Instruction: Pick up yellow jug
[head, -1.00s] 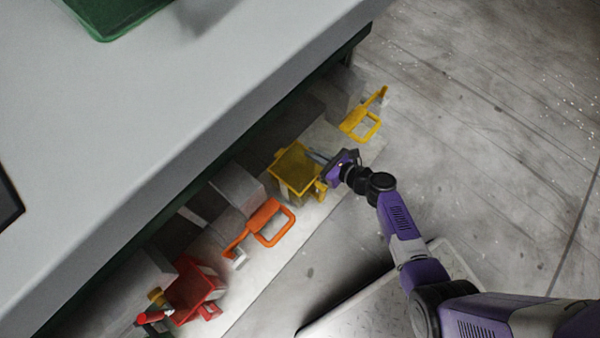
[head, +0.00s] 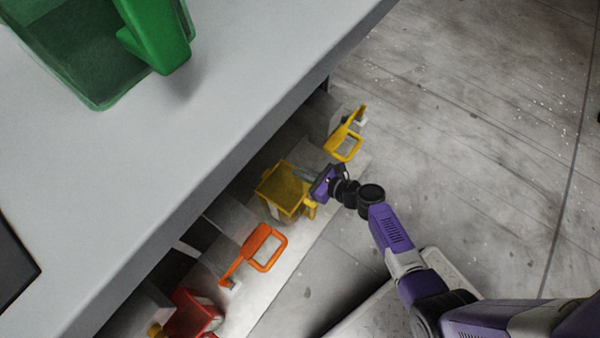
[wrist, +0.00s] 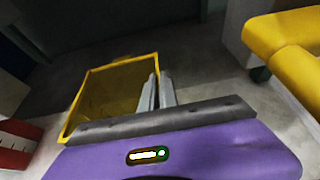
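The yellow jug (head: 283,190) is an open, square-mouthed container on the light ledge below the grey bench top in the head view. In the wrist view the jug (wrist: 100,92) fills the left centre, with its dark inside showing. My gripper (head: 305,174) is at the jug's upper right rim. In the wrist view the two grey fingers (wrist: 160,90) are close together at the right rim, one on each side of the wall, and look shut on it. The fingertips are partly hidden, so the contact is not plain. The jug still rests low at the ledge.
A yellow lever handle (head: 345,143) stands beyond the jug, and an orange handle (head: 264,247) on the near side. A red container (head: 192,315) is further down the row. The grey bench top (head: 190,130) overhangs the row and carries a green container (head: 95,55). Floor is open to the right.

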